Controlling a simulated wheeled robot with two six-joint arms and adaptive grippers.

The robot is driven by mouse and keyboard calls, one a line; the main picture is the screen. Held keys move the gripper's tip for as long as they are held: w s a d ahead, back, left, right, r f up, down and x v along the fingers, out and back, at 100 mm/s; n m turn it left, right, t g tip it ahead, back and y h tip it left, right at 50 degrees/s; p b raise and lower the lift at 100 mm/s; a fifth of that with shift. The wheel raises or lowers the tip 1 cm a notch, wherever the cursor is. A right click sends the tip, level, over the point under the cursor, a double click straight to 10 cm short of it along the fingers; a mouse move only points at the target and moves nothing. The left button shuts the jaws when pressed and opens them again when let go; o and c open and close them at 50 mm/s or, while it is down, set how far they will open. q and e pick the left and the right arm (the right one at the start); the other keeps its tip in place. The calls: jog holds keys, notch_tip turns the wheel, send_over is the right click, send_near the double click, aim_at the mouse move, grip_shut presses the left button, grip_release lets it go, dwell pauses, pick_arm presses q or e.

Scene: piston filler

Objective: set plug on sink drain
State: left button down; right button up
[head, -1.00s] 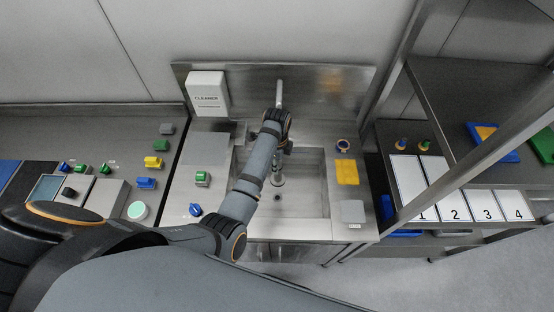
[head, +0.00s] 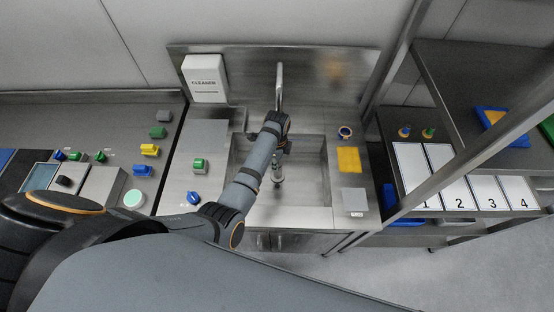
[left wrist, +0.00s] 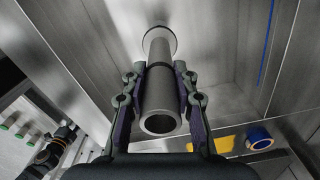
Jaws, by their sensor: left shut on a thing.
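The plug is a grey tube with a wider round foot; its lower part (head: 277,170) shows in the sink basin (head: 308,185) in the head view. In the left wrist view the plug (left wrist: 160,85) runs away from me, its open end near me and its foot at the basin floor. My left gripper (head: 280,150) is shut around the tube, with one finger on each side in the left wrist view (left wrist: 160,92). The plug looks close to upright. The drain is hidden, apparently by the plug's foot. I cannot tell whether the foot touches the floor. My right gripper is not in view.
A faucet (head: 280,85) rises behind my gripper. A yellow cloth (head: 348,159), a blue-orange ring (head: 345,132) and a grey pad (head: 355,202) lie right of the basin. A green block (head: 200,165) and a blue piece (head: 193,198) are left. A cleaner box (head: 204,79) is behind.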

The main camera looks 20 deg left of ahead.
aim_at(277, 173)
pick_arm(q)
jog(key=shift+f+b, duration=2.45)
jog(key=shift+f, duration=1.95)
jog(key=shift+p, duration=0.35)
jog(key=shift+f, duration=0.1)
jog(key=c, duration=1)
grip_release()
jog(key=shift+o, duration=0.7)
jog(key=shift+s, duration=0.1)
jog(key=o, duration=0.3)
